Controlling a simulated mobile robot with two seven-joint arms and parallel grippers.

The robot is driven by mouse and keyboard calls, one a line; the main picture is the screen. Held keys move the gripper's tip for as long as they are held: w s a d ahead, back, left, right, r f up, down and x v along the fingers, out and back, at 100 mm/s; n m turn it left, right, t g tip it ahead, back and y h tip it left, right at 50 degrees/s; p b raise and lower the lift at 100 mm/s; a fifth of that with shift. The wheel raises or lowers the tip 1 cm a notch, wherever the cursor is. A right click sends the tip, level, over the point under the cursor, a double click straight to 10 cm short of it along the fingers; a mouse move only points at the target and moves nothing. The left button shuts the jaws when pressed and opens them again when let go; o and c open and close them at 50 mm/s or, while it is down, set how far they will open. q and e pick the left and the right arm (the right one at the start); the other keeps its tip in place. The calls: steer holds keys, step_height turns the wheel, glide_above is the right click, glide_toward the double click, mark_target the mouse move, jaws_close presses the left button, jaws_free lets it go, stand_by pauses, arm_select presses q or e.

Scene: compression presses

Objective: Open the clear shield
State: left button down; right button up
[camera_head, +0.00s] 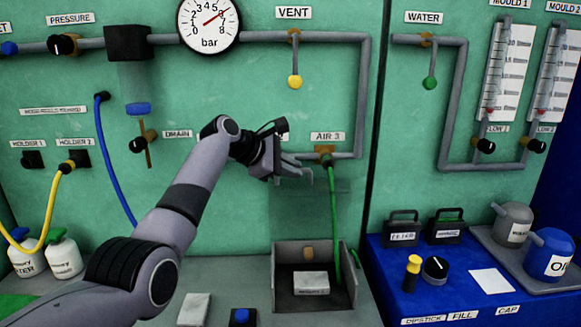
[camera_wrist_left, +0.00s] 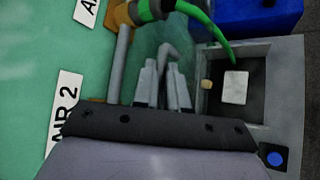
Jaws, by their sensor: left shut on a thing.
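The clear shield (camera_head: 325,200) shows as a faint see-through panel above the open-fronted grey box (camera_head: 349,290), below the AIR 3 label. Its outline is hard to make out. My left gripper (camera_head: 298,167) is at the panel's upper left, just left of the AIR 3 fitting. In the left wrist view, its two fingers (camera_wrist_left: 165,85) are shut around a grey bent handle (camera_wrist_left: 169,53), which seems to belong to the shield. The grip point is small and dark in the head view. My right gripper is not in view.
A green hose (camera_head: 333,215) hangs from the brass AIR 3 valve (camera_head: 325,151) close to my fingers and down beside the box. A pale block (camera_head: 311,282) lies in the box. A blue button (camera_head: 242,317) is in front. The blue table (camera_head: 390,290) stands right.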

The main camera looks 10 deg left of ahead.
arm_select(q)
steer(key=shift+s+f, duration=0.1)
steer(key=shift+f, duration=0.35)
steer(key=c, duration=1.2)
jaws_free()
steer(key=shift+o, duration=0.2)
steer(key=shift+a+r, duration=0.1)
steer(key=shift+r, duration=0.1)
steer(key=shift+s+a+r, duration=0.3)
steer(key=shift+a+r, duration=0.05)
steer(key=shift+a, duration=0.05)
steer(key=shift+b+v, duration=0.75)
steer(key=shift+v, duration=2.1)
steer(key=shift+s+d, duration=0.1)
